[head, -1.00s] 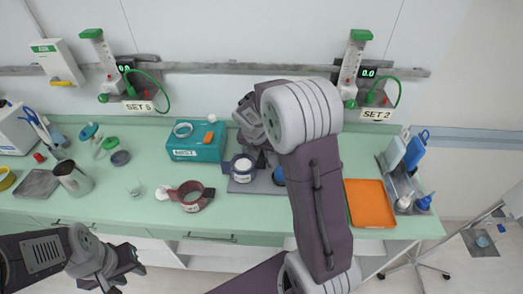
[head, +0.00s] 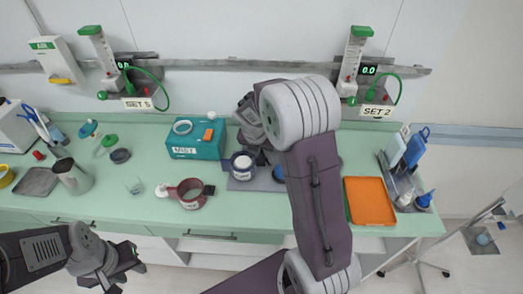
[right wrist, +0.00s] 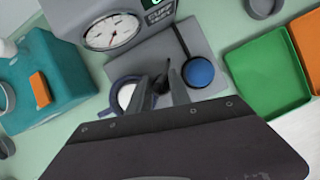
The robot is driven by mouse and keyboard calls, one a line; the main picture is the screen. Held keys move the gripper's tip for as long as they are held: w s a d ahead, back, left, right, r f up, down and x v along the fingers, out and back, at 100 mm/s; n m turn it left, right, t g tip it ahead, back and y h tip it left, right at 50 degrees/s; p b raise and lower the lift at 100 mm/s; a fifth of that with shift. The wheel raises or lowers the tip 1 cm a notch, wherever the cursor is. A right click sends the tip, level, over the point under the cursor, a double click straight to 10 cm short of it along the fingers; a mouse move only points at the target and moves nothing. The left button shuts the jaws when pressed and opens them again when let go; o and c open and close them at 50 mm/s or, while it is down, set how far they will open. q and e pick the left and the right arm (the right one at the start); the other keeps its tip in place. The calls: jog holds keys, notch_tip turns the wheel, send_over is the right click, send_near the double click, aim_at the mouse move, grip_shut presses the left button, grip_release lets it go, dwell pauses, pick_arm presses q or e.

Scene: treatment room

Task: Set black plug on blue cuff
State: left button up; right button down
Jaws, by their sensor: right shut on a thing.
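The blue cuff (head: 232,168) is a dark blue ring around a white middle, on a grey base at the middle of the counter. It also shows in the right wrist view (right wrist: 117,87), left of the fingers. My right gripper (right wrist: 163,92) is shut on the small black plug (right wrist: 161,82), just right of the cuff ring. Whether plug and cuff touch I cannot tell. In the head view my right arm hides the plug and much of this gripper. My left gripper (head: 127,270) is open and empty, low at the left, off the counter's front.
A grey gauge unit (right wrist: 150,13) and a blue dome (right wrist: 199,72) on a black cable stand close to the right gripper. A teal box (head: 195,150) and a red cuff (head: 191,203) lie to the left, an orange tray (head: 370,202) to the right.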

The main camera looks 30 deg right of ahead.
jog(key=shift+f, duration=0.1)
jog(key=shift+f+b, duration=0.45)
jog(key=shift+f, duration=0.35)
jog(key=shift+p, duration=0.3)
dwell(0.3)
jog(key=c, duration=1.1)
grip_release()
